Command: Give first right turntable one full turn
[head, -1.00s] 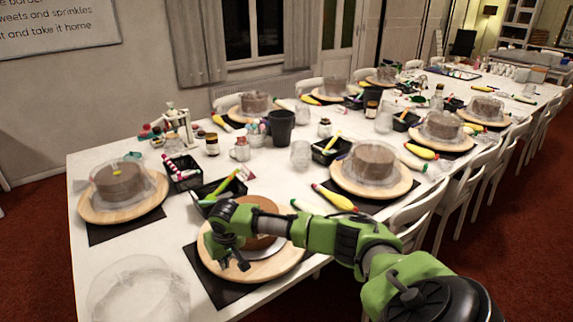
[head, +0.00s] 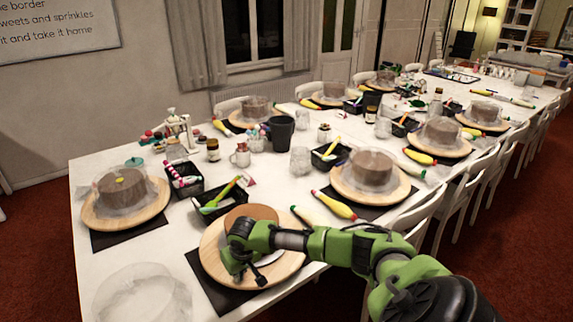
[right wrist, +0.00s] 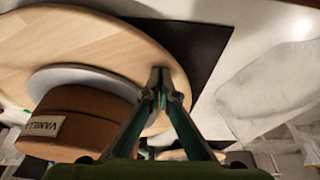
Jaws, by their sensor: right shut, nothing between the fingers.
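The nearest turntable on the right-hand side is a round pale wooden board (head: 211,258) on a black mat (head: 205,283). A brown cake (head: 248,212) stands on a pale disc on it, partly hidden by my right arm. My right gripper (head: 256,276) is shut and empty, low over the near part of the board. In the right wrist view the closed fingertips (right wrist: 160,82) are at the board's rim (right wrist: 100,38), beside the cake labelled VANILLA (right wrist: 75,125). I cannot tell whether they touch the wood. My left gripper is out of view.
A clear crumpled cover (head: 143,296) lies on the near table corner. Black trays (head: 221,208) with tools and a dark cup (head: 281,133) stand behind the turntable. Other turntables with covered cakes line both sides. White chairs (head: 415,212) stand along the right edge.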

